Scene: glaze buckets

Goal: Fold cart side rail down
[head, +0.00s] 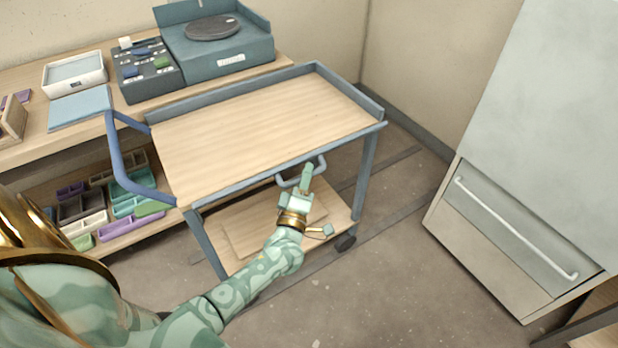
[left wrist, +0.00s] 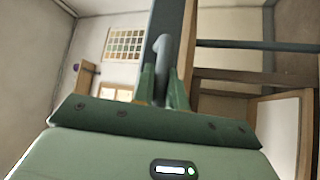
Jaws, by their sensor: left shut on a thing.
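The cart (head: 250,125) has a pale wooden top in a blue-grey frame. Raised blue-grey rails show on its far long side and right end. The near long edge (head: 270,172) shows as a thin blue-grey strip, with no raised wall visible above the top. A blue-grey loop handle (head: 319,166) sticks out just below that edge. My left gripper (head: 306,174) is at this loop, shut on it. In the left wrist view a grey bar (left wrist: 160,62) stands between the green fingers (left wrist: 163,88). The fingers hide part of the loop. My right gripper is not in view.
A bent blue push handle (head: 118,160) juts from the cart's left end. Behind, a wooden bench holds a white tray (head: 75,73), a dark box and a blue-grey scale (head: 220,50). A grey cabinet (head: 520,230) stands right. The floor between is clear.

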